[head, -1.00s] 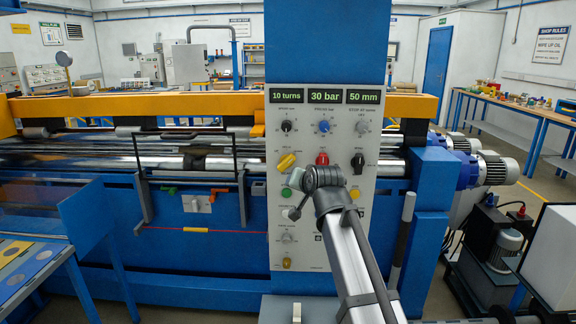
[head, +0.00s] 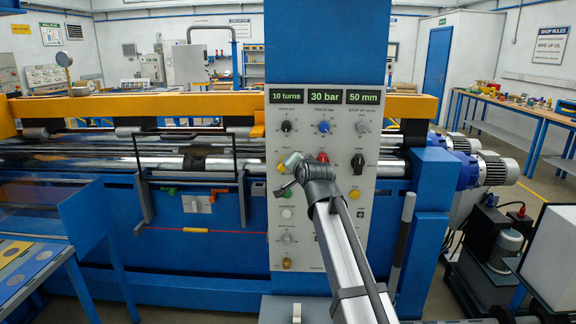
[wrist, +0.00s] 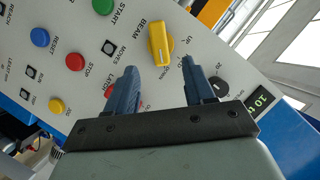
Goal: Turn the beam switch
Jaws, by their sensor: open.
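The beam switch is a yellow knob (wrist: 160,42) beside the label BEAM on the pale control panel, seen in the wrist view. In the head view only a sliver of it (head: 281,168) shows; my gripper covers the rest. My gripper (wrist: 158,64) is open and empty, with its two dark blue fingers pointing at the panel. The knob appears between and just beyond the fingertips, and I see no contact. In the head view my gripper (head: 292,160) is in front of the panel's left column of controls.
Close by are a green button (wrist: 103,6), a red button (wrist: 75,62), a blue button (wrist: 40,37) and a dark knob (wrist: 218,86). Displays (head: 325,97) top the panel (head: 368,215). The blue winder frame (head: 432,210) stands to the right.

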